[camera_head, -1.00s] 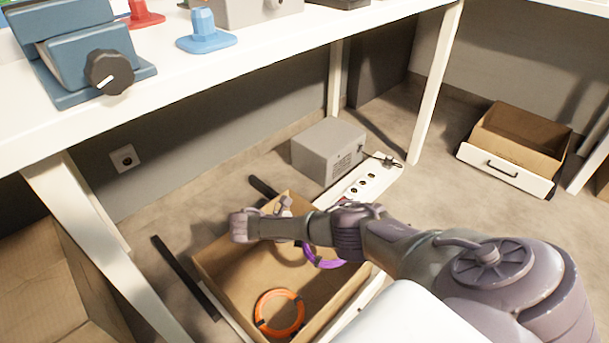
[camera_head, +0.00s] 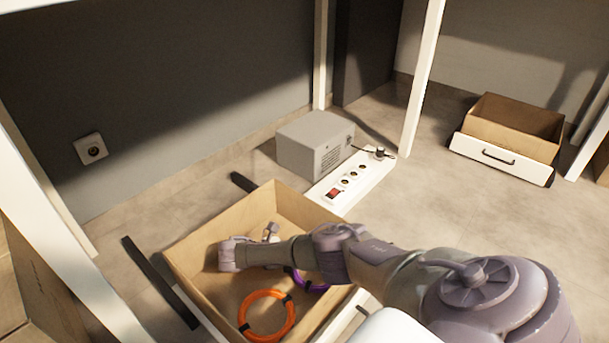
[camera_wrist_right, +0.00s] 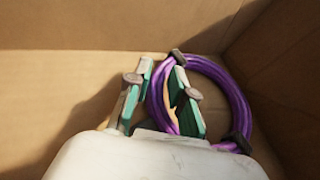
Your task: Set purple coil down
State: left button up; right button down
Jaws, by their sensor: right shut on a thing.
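The purple coil (camera_head: 312,287) is inside the open cardboard-coloured drawer box (camera_head: 190,262), partly hidden under my right arm in the head view. In the right wrist view, the purple coil (camera_wrist_right: 238,100) stands out to the right of the fingers, near a corner of the box. My right gripper (camera_wrist_right: 163,76) is shut on the coil's left side, with its green-padded fingers either side of it. I cannot tell whether the coil touches the box floor. My left gripper is not in view.
An orange coil (camera_head: 267,316) lies in the front of the same box. A grey metal unit (camera_head: 315,146) and a white power strip (camera_head: 348,182) are behind it. Another drawer box (camera_head: 512,125) sits at far right. A black rail (camera_head: 158,280) lies left of the box.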

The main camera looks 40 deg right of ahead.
jog(key=c, duration=1)
grip_release()
jog(key=p+v, duration=0.3)
jog(key=v, duration=0.3)
jog(key=shift+w+a+r, duration=0.15)
jog(key=shift+a+r, duration=0.05)
jog(key=shift+w+a+r, duration=0.1)
jog(key=shift+w+a, duration=0.05)
jog(key=shift+a, duration=0.3)
